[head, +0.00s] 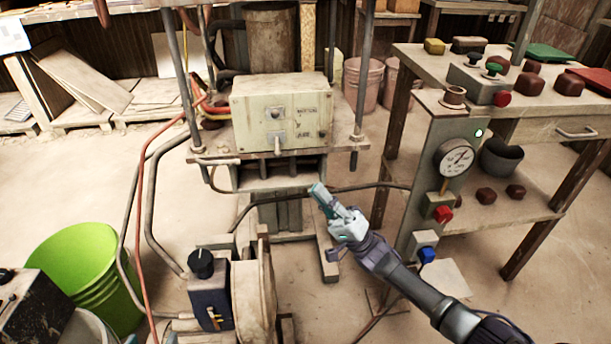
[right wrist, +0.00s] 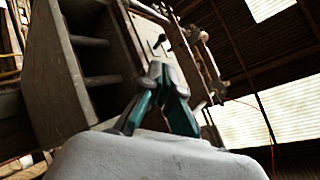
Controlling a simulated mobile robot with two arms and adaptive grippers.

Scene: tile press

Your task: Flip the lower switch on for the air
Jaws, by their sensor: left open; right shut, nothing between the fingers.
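A cream control box (head: 282,108) stands on the press at the centre of the head view. Its front has an upper switch (head: 275,114) and a lower switch (head: 277,146), whose small lever appears to point down. My right gripper (head: 317,188) is shut and empty, below and to the right of the box, apart from it in that view. In the right wrist view my closed teal fingertips (right wrist: 165,72) point up toward a pale panel with a dark lever (right wrist: 165,40); I cannot tell which switch this is. My left gripper is not in view.
Press columns (head: 183,80) flank the control box. A knob box (head: 208,295) and a green bucket (head: 85,270) stand at lower left. Hoses run left of the press.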

